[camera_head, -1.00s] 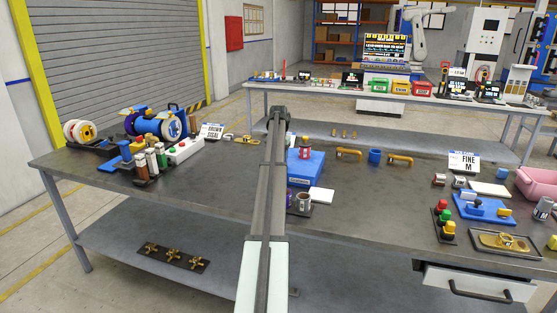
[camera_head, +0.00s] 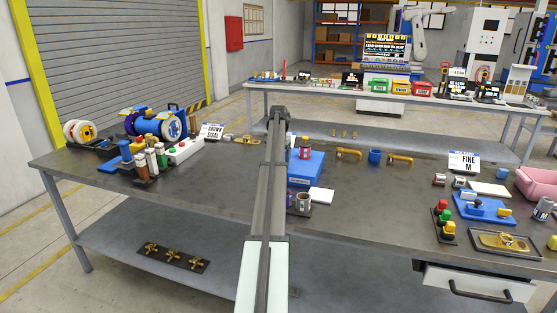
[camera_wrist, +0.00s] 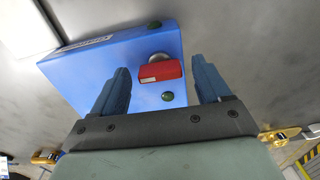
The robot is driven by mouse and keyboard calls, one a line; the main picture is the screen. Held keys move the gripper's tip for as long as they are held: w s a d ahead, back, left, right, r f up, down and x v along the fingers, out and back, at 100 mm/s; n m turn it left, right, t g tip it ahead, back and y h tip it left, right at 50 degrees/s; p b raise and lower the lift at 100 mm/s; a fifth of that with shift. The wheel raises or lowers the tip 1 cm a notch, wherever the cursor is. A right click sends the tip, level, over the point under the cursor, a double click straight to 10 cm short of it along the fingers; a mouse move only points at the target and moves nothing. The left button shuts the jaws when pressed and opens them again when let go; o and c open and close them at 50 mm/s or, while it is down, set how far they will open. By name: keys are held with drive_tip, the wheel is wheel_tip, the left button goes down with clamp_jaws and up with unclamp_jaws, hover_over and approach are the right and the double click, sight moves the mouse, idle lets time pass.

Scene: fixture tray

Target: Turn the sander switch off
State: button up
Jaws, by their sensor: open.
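A blue box (camera_head: 308,170) stands on the workbench just right of my arm in the head view. I take it as the sander switch box; its lettering is not readable. In the wrist view the box (camera_wrist: 95,75) fills the upper middle. A red switch handle (camera_wrist: 160,72) with a pale label sits on its face, on a round grey mount, with a dark green round part at two corners. My gripper (camera_wrist: 159,62) is open, with one blue finger on each side of the handle. Contact with the handle does not show. In the head view my arm hides the fingers.
Yellow handles (camera_head: 348,153) and a blue cup (camera_head: 375,157) stand right of the box. A white pad (camera_head: 321,195) and a small cup (camera_head: 303,201) lie in front of it. Reels (camera_head: 160,125) and bottles (camera_head: 150,162) crowd the left.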

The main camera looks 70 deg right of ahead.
wheel_tip(320, 180, up, 14)
idle(0.6)
drive_tip(key=shift+f, duration=0.15)
idle(0.3)
